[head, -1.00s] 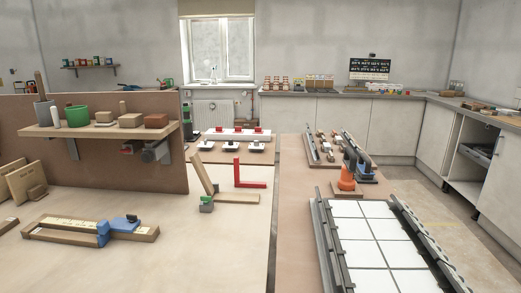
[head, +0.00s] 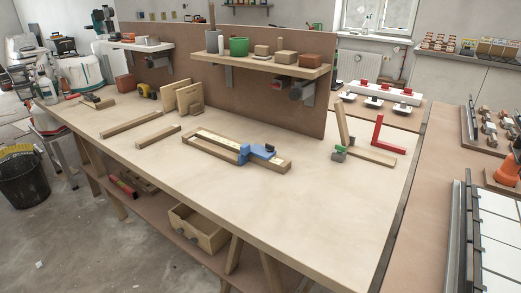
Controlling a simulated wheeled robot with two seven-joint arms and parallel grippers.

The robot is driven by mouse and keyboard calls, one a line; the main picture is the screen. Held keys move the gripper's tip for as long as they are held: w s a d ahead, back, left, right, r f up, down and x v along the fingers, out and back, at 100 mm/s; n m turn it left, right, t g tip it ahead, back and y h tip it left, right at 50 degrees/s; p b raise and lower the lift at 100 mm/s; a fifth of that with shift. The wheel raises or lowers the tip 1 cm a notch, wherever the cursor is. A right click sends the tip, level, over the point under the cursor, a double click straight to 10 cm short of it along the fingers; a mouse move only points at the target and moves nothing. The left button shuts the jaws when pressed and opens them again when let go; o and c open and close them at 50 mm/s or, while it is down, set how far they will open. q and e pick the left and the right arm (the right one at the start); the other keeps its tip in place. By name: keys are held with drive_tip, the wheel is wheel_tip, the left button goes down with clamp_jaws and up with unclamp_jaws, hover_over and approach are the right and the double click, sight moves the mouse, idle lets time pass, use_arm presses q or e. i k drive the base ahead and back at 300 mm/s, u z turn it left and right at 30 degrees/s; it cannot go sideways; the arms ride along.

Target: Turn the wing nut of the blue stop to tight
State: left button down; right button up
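The blue stop (head: 262,154) sits on a wooden rail (head: 214,143) that lies on the workbench, near the middle of the head view. A small dark part on top of the blue stop may be its wing nut (head: 269,148); it is too small to tell how it is turned. Neither of my grippers shows in the head view.
The workbench (head: 200,195) has free room in front of the rail. Loose wooden strips (head: 130,123) lie to its left. A shelf (head: 265,62) with a green pot stands behind.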

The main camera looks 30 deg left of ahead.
sight(270, 148)
drive_tip(key=z, duration=2.15)
drive_tip(key=k, duration=1.4)
drive_tip(key=u, duration=1.85)
